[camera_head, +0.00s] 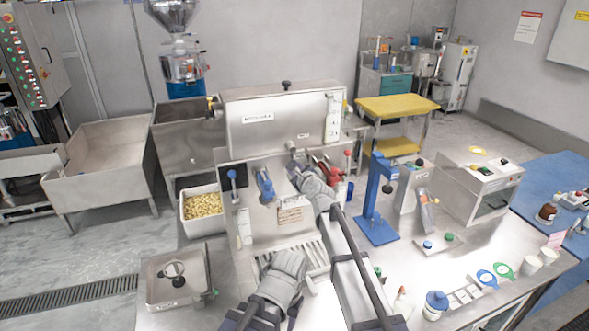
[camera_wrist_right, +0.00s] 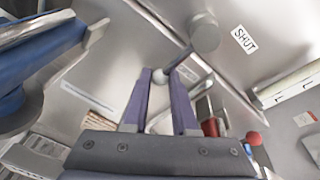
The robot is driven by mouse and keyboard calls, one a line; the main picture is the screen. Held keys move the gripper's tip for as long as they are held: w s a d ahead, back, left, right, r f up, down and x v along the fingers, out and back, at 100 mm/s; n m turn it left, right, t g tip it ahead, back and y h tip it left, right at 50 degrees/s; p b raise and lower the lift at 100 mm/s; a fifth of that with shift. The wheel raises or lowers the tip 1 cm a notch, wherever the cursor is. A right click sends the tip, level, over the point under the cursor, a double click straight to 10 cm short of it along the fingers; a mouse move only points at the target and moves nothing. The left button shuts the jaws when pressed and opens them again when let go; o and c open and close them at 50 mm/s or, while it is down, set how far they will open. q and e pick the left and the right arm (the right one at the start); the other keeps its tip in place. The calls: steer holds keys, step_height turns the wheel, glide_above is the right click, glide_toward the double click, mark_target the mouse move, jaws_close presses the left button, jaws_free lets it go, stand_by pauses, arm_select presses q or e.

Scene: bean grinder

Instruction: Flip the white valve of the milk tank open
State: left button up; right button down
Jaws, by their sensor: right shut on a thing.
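The steel milk tank (camera_head: 285,112) stands at the back of the counter, with a lid knob on top. In the right wrist view, the valve (camera_wrist_right: 205,32) is a pale round body on the tank front, with a thin lever running down to a small white ball. The purple-grey fingers of my right gripper (camera_wrist_right: 160,82) are shut on that ball end. A "SHUT" label (camera_wrist_right: 244,39) is beside the valve body. In the head view my right gripper (camera_head: 297,163) reaches the tank front and hides most of the valve. My left gripper (camera_head: 284,265) hangs low over the counter; its fingers are unclear.
A blue tap handle (camera_head: 265,185) is left of my right gripper, and a red-handled part (camera_head: 326,171) is close on its right. A blue press stand (camera_head: 378,205) stands further right. A white bin of beans (camera_head: 203,208) and a lidded steel box (camera_head: 176,281) are at left.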

steer(key=shift+a, duration=0.1)
steer(key=c, duration=0.7)
jaws_free()
steer(key=p+v, duration=0.1)
steer(key=v, duration=0.7)
steer(key=shift+f, duration=0.1)
